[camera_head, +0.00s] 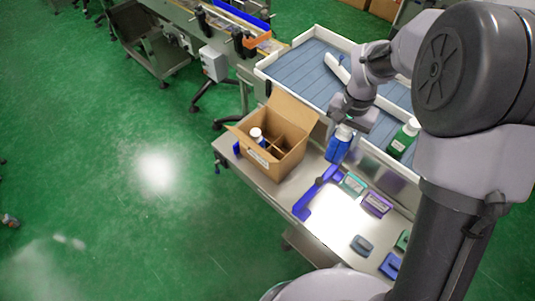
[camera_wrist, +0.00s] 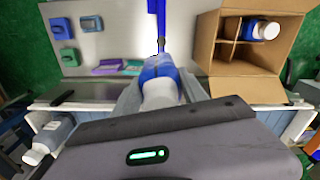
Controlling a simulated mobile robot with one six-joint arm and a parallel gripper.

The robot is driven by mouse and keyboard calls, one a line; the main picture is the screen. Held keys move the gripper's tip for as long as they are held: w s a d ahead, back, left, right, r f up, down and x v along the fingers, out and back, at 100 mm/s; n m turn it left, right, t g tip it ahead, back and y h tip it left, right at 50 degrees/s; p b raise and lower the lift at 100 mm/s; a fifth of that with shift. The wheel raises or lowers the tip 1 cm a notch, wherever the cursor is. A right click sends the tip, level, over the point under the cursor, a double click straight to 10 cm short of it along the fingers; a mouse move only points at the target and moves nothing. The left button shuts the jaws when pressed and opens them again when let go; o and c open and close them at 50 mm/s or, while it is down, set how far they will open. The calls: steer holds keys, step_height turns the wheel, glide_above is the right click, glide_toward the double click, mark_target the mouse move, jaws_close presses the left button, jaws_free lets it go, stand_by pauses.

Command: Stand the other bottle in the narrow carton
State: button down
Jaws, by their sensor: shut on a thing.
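My gripper (camera_head: 350,116) is shut on a blue bottle (camera_head: 338,149) with a white cap, held upright to the right of the carton. In the wrist view the blue bottle (camera_wrist: 159,72) sits between the two fingers (camera_wrist: 160,95). The open brown carton (camera_head: 284,165) stands on the steel table, flaps up, with cardboard dividers inside. It also shows at the upper right of the wrist view (camera_wrist: 243,88). A white-capped blue bottle (camera_head: 257,136) stands in a left compartment of the carton; its lower part is hidden. Other compartments look empty.
A green bottle (camera_head: 403,139) with a white cap stands on the conveyor (camera_head: 300,68) behind the table. Teal (camera_head: 352,184), purple (camera_head: 376,203) and other small blocks lie on the right of the table.

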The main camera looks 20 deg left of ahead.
steer(key=a+r+m+p, duration=0.1)
steer(key=a+m, duration=0.1)
steer(key=a, duration=1.6)
steer(key=f+b, duration=0.1)
steer(key=f, duration=0.5)
steer(key=f+b, duration=0.2)
steer(key=f, duration=0.4)
steer(key=f+b, duration=0.1)
steer(key=f, duration=0.4)
steer(key=shift+w+a+f, duration=0.2)
steer(key=shift+a+f, duration=0.2)
steer(key=shift+b, duration=0.35)
steer(key=shift+f+m+b, duration=0.3)
steer(key=shift+f+b, duration=0.25)
steer(key=shift+f, duration=0.05)
steer(key=c, duration=0.9)
jaws_free()
